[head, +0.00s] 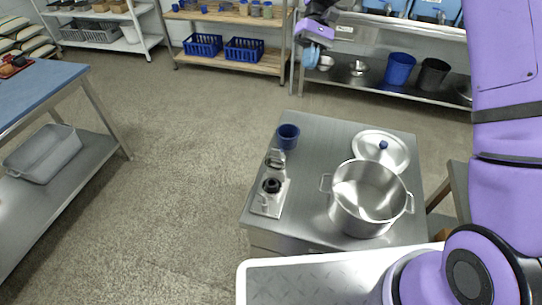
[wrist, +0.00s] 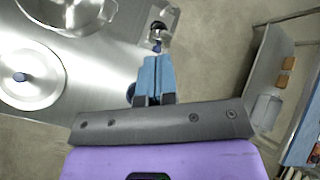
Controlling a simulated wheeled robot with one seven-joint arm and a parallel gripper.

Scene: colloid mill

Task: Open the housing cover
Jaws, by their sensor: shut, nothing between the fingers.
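The colloid mill (head: 268,200) is a small silver machine on the left side of the steel table. It has a dark round part (head: 272,185) on its body and a shiny metal piece at its far end (head: 276,159). I cannot tell which piece is the housing cover or how far it is open. In the wrist view, part of the mill (wrist: 168,16) shows beyond my fingertips. My gripper (head: 312,53) is raised above and beyond the table in the head view. Its blue fingers are together and empty in the wrist view (wrist: 152,62), apart from the mill.
A dark blue cup (head: 288,136) stands just beyond the mill. A steel pot (head: 367,205) and a lid with a blue knob (head: 381,151) fill the table's right side. A blue-topped bench (head: 35,88) is at left; shelves line the back. The floor between is clear.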

